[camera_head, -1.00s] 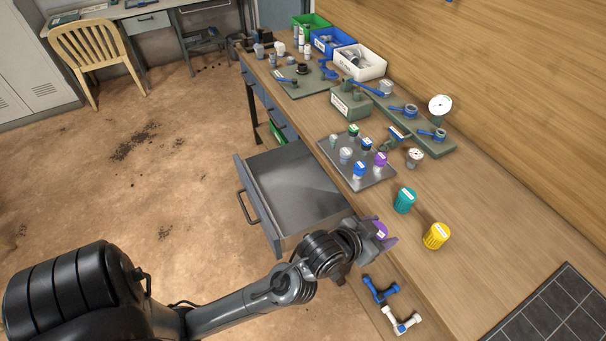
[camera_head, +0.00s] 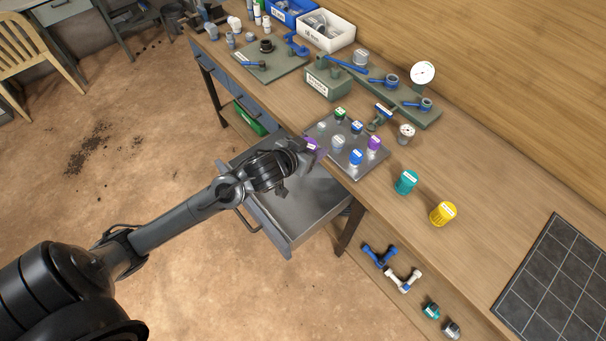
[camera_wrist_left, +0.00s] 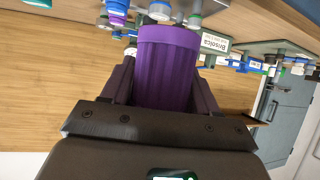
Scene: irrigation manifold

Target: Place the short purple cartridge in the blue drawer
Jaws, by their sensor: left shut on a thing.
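My left gripper (camera_head: 306,152) is shut on a purple cartridge (camera_wrist_left: 167,68). In the wrist view, the ribbed purple body sits between the two fingers. In the head view, the gripper and cartridge are over the back part of an open drawer (camera_head: 308,207), near the bench edge and beside the metal tray. The drawer has a blue-grey front and a bare metal inside; my arm crosses above it and hides part of it. A second purple-topped cartridge (camera_head: 374,143) stands on the tray. My right gripper is not in view.
The metal tray (camera_head: 345,170) holds several capped cartridges close to my gripper. A teal cartridge (camera_head: 405,182) and a yellow one (camera_head: 442,213) stand on the bench. A green stand (camera_head: 325,81) and a valve board are behind. Blue and white fittings lie lower right.

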